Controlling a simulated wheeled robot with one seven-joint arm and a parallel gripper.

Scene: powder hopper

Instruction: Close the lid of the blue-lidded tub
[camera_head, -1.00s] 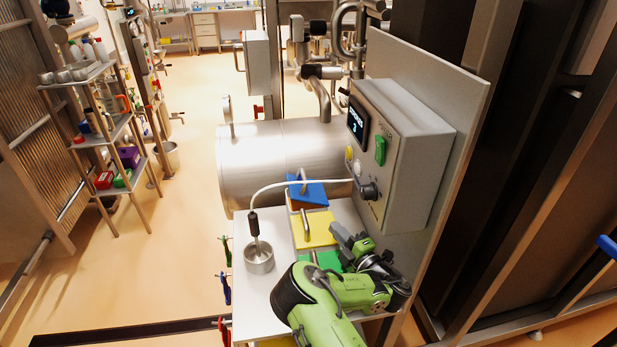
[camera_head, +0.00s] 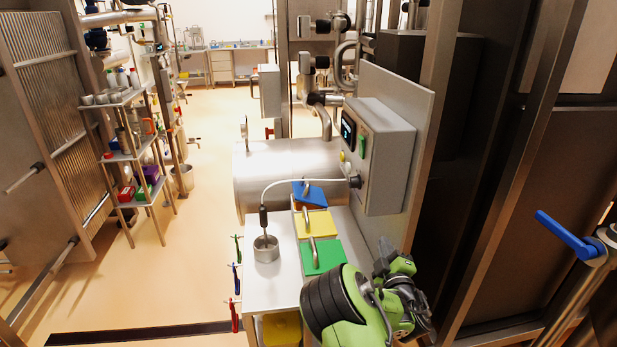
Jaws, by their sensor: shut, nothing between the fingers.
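The blue-lidded tub (camera_head: 302,204) is at the far end of a row of tubs on the white bench. Its blue lid (camera_head: 313,188) sits at a tilt, unlike the flat neighbouring lids, and a brownish strip shows below it. A metal handle crosses the lid. How wide the gap is cannot be told. My gripper (camera_head: 380,259) is at the lower right, at the bench's near right side, well nearer to me than the blue lid and apart from it. It is shut and empty; my green arm partly hides it.
A yellow-lidded tub (camera_head: 316,224) and a green-lidded tub (camera_head: 323,257) stand nearer in the row. A metal cup (camera_head: 266,249) with a corded probe stands left. A grey control box (camera_head: 386,160) on an upright panel bounds the right. A steel drum (camera_head: 285,170) lies behind.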

